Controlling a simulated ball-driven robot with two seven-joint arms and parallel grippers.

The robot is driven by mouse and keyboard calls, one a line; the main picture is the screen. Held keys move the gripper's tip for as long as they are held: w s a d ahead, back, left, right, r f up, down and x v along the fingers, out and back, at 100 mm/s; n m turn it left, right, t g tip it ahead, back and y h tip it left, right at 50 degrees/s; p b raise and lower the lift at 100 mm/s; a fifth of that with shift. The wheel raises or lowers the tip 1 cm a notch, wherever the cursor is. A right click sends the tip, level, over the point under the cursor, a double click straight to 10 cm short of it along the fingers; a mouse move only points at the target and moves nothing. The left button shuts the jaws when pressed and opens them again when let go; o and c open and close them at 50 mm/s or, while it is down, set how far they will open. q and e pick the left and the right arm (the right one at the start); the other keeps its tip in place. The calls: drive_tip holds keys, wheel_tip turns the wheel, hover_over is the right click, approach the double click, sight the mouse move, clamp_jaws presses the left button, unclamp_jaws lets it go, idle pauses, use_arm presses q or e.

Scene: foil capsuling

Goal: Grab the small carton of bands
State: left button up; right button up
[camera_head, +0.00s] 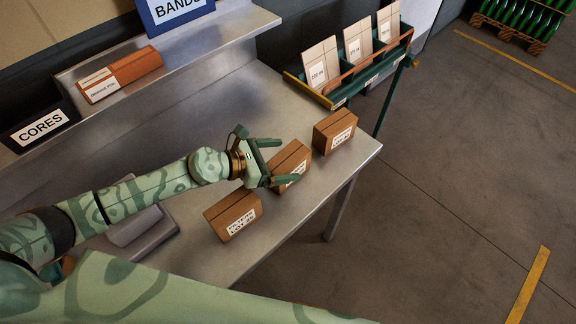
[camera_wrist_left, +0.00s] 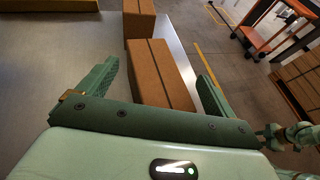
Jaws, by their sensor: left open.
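Three brown cartons with white labels stand on the metal table: a near one (camera_head: 233,214), a middle one (camera_head: 291,163) and a far one (camera_head: 335,131). The label print is too small to read surely. My left gripper (camera_head: 279,162) is open at the middle carton, its fingers on either side of that carton's near end. In the left wrist view the middle carton (camera_wrist_left: 160,72) lies between the open fingers (camera_wrist_left: 158,85), with a gap at the left finger. The far carton (camera_wrist_left: 138,18) stands just beyond it.
A green rack (camera_head: 350,84) with cartons stands beyond the table's far end.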

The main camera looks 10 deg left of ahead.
use_arm(q)
drive_tip(key=c, duration=1.4)
drive_tip(key=shift+s+f, duration=0.1)
